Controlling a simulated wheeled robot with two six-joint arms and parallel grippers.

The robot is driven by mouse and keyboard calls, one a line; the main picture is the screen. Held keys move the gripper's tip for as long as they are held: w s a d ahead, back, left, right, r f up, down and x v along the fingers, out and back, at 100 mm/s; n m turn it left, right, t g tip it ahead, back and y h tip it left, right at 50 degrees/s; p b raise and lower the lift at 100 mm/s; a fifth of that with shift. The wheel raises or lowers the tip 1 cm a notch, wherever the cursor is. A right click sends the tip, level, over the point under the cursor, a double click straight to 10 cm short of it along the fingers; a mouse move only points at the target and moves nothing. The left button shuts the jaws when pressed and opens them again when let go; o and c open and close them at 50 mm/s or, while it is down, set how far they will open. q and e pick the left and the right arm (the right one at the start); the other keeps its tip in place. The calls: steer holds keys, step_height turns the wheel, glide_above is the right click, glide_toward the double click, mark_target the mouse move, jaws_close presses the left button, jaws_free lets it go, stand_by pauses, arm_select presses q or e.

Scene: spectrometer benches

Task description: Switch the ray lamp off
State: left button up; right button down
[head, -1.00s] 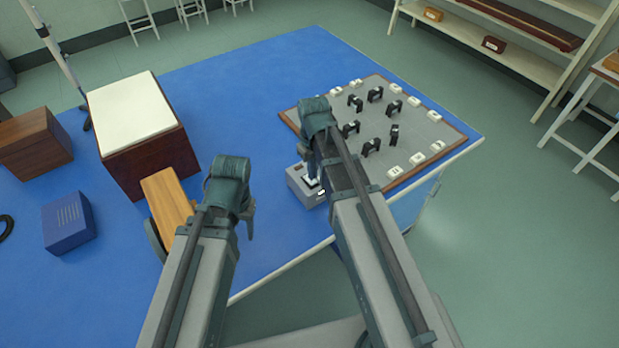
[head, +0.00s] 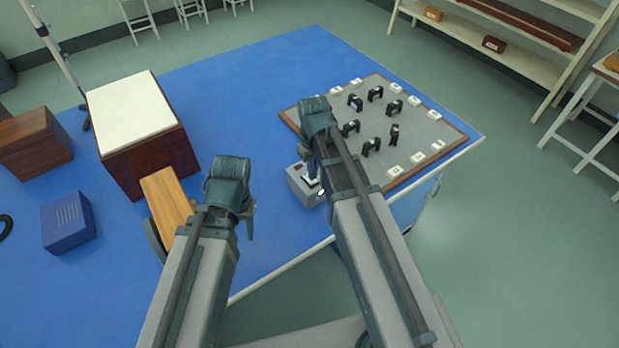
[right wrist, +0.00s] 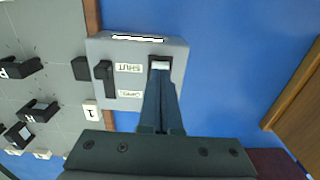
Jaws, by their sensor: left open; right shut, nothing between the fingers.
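The ray lamp appears to be the small grey box (head: 304,191) at the blue table's front edge; it fills the middle of the right wrist view (right wrist: 115,65). It carries a black lever (right wrist: 104,75) beside "SHUT" and "OPEN" labels, and a pale rocker switch (right wrist: 160,66). A bright white slit (right wrist: 137,38) shows along one edge. My right gripper (right wrist: 160,78) is shut and empty, its tips at the rocker; whether they touch it, I cannot tell. In the head view its fingers (head: 312,175) are partly hidden by my arm. My left gripper (head: 247,222) is open, left of the box.
A grey board (head: 425,125) with several black holders and white labelled blocks lies just behind the box. A white-topped box (head: 135,115), a wooden block (head: 166,200) and a blue box (head: 68,223) stand to the left. The blue table is clear at the middle back.

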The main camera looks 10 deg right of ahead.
arm_select(q)
steer(key=shift+f+b, duration=0.7)
steer(key=shift+f, duration=0.1)
arm_select(e)
steer(key=shift+f, duration=0.75)
arm_select(q)
steer(key=shift+r, duration=0.2)
arm_select(e)
steer(key=shift+r, duration=0.2)
step_height(320, 180, up, 7)
steer(key=p, duration=0.7)
arm_select(q)
step_height(320, 180, up, 7)
arm_select(e)
steer(key=shift+f, duration=0.1)
arm_select(q)
steer(key=shift+f, duration=0.15)
arm_select(e)
steer(key=s+a+h, duration=0.1)
steer(key=s+a, duration=0.9)
steer(key=s, duration=0.4)
steer(key=shift+s+a, duration=0.15)
steer(key=shift+a, duration=0.1)
arm_select(q)
steer(key=shift+o, duration=0.3)
